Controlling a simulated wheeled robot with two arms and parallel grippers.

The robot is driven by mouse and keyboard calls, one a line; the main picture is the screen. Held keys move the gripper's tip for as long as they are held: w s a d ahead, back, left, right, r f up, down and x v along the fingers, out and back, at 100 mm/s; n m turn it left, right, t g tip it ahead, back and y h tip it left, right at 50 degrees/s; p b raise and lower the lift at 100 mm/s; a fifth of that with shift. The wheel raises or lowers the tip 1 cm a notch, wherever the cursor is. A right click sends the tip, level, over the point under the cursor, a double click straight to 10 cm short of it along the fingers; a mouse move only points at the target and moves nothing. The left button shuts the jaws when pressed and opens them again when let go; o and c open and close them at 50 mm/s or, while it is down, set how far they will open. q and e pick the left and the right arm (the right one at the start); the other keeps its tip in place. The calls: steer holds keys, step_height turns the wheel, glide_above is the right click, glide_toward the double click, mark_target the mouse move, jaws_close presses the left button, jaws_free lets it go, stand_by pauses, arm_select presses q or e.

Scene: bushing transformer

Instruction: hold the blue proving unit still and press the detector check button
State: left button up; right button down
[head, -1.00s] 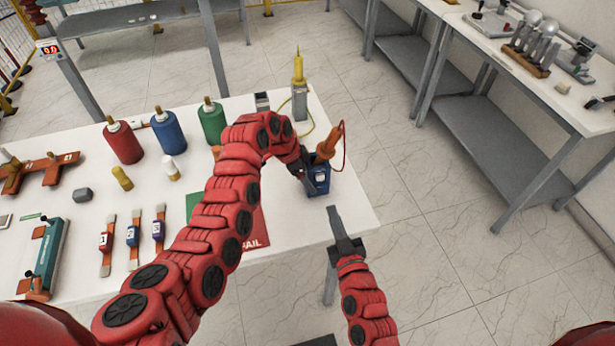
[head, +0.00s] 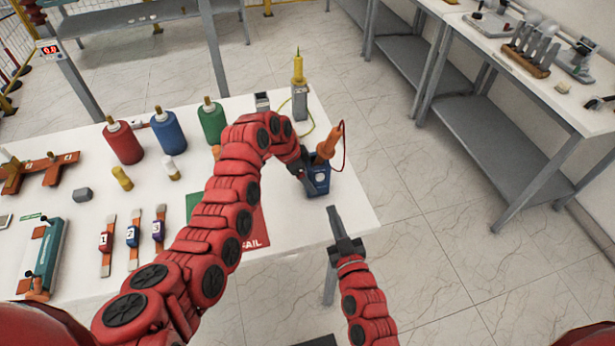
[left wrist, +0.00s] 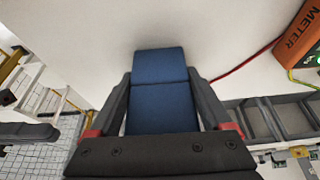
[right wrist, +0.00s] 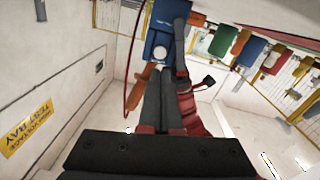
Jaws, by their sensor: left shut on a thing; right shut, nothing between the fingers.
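The blue proving unit (head: 319,180) stands upright near the right end of the white table. My left gripper (head: 305,172) is shut on it, and the left wrist view shows the blue body (left wrist: 160,95) between the two fingers. An orange detector (head: 329,142) with a red lead stands at the unit. My right gripper (head: 333,212) is shut and empty, in front of the unit by the table's right edge. In the right wrist view its closed fingers (right wrist: 170,75) point towards the blue unit (right wrist: 163,22), which has a pale round spot. I cannot make out the check button.
Red (head: 124,142), blue (head: 168,132) and green (head: 212,122) bushings stand at the back of the table (head: 345,207). A yellow-topped grey device (head: 299,95) stands behind the unit. A red and green mat (head: 252,230) lies under my left arm.

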mark_target(320, 177)
step_height(320, 177, up, 6)
steer(key=w+d+m+t+h, duration=0.1)
steer(key=w+m+t+h, duration=0.15)
steer(key=m+h, duration=0.45)
steer(key=s+f+m+g+h, duration=0.1)
steer(key=f+m+g, duration=0.1)
steer(key=m, duration=0.3)
steer(key=s+a+f+m+g+h, duration=0.1)
steer(key=f+m+g+h, duration=0.1)
steer(key=m, duration=0.3)
steer(key=s+a+f+m+g+h, duration=0.1)
steer(key=s+f+m+g+h, duration=0.1)
steer(key=m, duration=0.3)
steer(key=shift+m, duration=0.3)
steer(key=shift+w, duration=0.1)
steer(key=shift+w+a+r, duration=0.1)
steer(key=shift+w+a, duration=0.05)
steer(key=shift+w, duration=0.35)
steer(key=shift+w+a, duration=0.35)
steer(key=shift+w, duration=0.9)
steer(key=shift+w+a, duration=0.35)
steer(key=shift+w, duration=0.9)
steer(key=shift+w+a, duration=0.35)
steer(key=shift+w, duration=0.9)
steer(key=shift+w, duration=0.1)
steer(key=shift+w+a, duration=0.15)
steer(key=shift+w, duration=0.15)
